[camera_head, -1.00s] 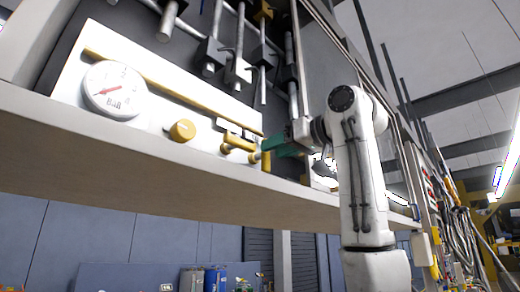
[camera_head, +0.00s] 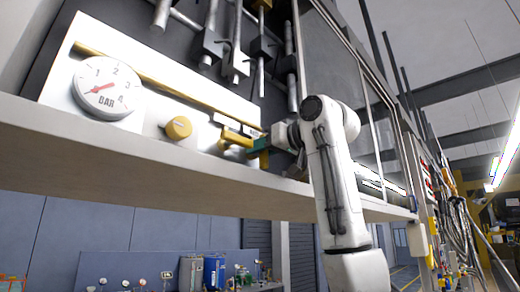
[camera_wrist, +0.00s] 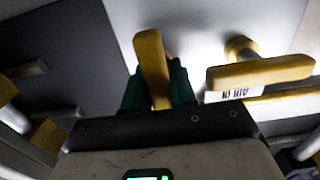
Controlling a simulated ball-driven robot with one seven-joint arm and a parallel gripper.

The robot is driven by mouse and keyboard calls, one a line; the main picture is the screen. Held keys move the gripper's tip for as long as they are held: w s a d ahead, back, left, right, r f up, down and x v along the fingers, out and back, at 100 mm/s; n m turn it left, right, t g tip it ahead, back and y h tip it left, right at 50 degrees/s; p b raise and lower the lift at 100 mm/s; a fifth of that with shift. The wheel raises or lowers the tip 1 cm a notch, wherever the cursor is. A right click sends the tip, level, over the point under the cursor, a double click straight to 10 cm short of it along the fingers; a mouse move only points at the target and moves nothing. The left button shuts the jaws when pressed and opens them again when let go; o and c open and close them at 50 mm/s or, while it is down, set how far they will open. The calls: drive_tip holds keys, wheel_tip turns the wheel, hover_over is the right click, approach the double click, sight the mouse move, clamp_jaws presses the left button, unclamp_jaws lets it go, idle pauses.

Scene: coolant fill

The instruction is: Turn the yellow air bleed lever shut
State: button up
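A yellow lever (camera_wrist: 152,68) lies between the two green fingers of my gripper (camera_wrist: 158,92) in the wrist view. It runs lengthwise toward my palm. Its label is hidden, but the other yellow lever beside it carries an AIR IN label, so this appears to be the air bleed lever. In the head view this lever (camera_head: 264,159) hangs down at the right end of the white panel, with my gripper (camera_head: 257,145) at it. One finger is on each side of the lever. No clear gap shows, and I cannot tell whether they press on it.
The AIR IN lever (camera_wrist: 260,72) lies crosswise close to the right of my gripper. The white panel also carries a dial gauge (camera_head: 105,88) and a round yellow knob (camera_head: 178,128). A shelf edge (camera_head: 150,150) runs below. Metal rods and black blocks (camera_head: 212,45) stand above.

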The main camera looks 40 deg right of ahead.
clamp_jaws()
drive_tip(key=shift+n, duration=0.4)
drive_tip(key=n, duration=0.7)
drive_tip(key=shift+a+n, duration=0.15)
drive_tip(key=shift+n, duration=0.15)
drive_tip(key=n, duration=0.4)
drive_tip(key=shift+a+f, duration=0.1)
drive_tip(key=shift+f, duration=0.1)
drive_tip(key=n, duration=0.5)
drive_tip(key=shift+f, duration=0.15)
drive_tip(key=shift+f+n, duration=0.1)
drive_tip(key=shift+n, duration=0.3)
